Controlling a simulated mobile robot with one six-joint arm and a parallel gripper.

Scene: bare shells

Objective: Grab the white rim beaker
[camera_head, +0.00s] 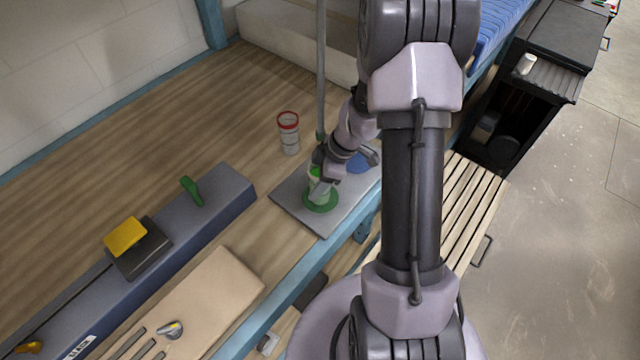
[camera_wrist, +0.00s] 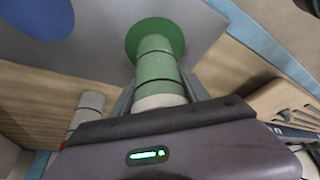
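The white rim beaker (camera_wrist: 160,101) is between the fingers of my gripper (camera_wrist: 158,76) in the wrist view, its white end nearest the camera and its body tinted green. The beaker also shows in the head view (camera_head: 319,190), partly hidden by my gripper (camera_head: 322,176). It stands on a round green disc (camera_head: 320,206) on a grey board (camera_head: 318,224). The fingers lie close along both its sides; I cannot tell whether they press on it. A beaker with a red rim (camera_head: 289,132) stands apart, behind and left on the wooden bench.
A blue disc (camera_head: 361,162) lies on the grey board right of the beaker. A long grey-blue block (camera_head: 75,300) at left carries a black box (camera_head: 138,248) with a yellow block (camera_head: 125,237), and a green handle (camera_head: 192,190). A grey pole (camera_head: 321,70) rises behind. The wooden bench at back left is clear.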

